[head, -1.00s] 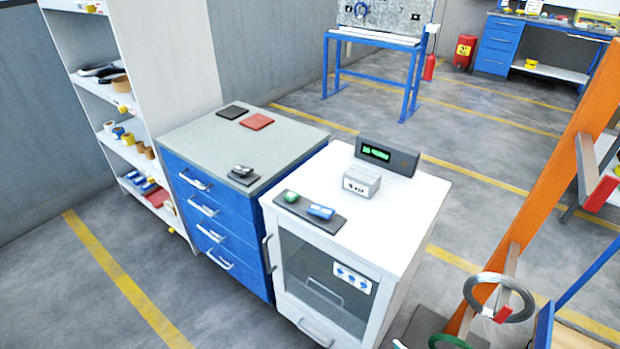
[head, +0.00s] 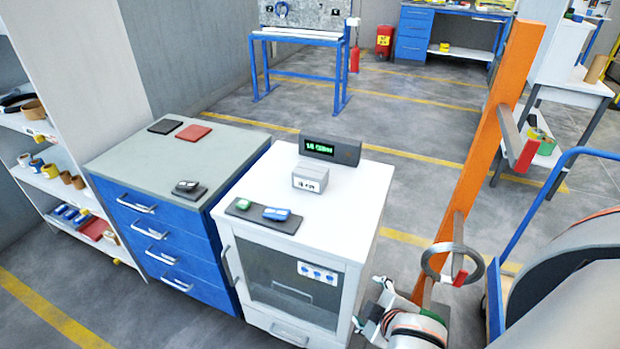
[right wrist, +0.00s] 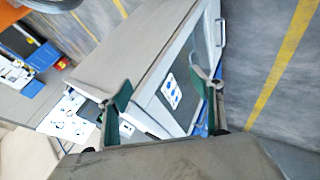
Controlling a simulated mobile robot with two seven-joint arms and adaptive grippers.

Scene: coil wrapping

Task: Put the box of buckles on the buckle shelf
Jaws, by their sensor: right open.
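A small pale box (head: 310,177) with a dark label stands on the white cabinet (head: 345,215), in front of a dark display unit (head: 330,149). I cannot tell whether it holds buckles. A white shelf unit (head: 75,60) stands at the left with boxes, rolls and cups on its boards; I cannot tell which board is the buckle shelf. My right gripper (head: 368,303) is low beside the cabinet's front right side, open and empty. In the right wrist view its two green-padded fingers (right wrist: 160,98) are wide apart, with the cabinet beyond them. My left gripper is not in view.
A blue drawer cabinet (head: 150,225) joins the white one, with black and red pads on top. A dark tray (head: 263,216) holds green and blue items. An orange post (head: 490,150) with a wire coil (head: 452,262) stands close to my right arm.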

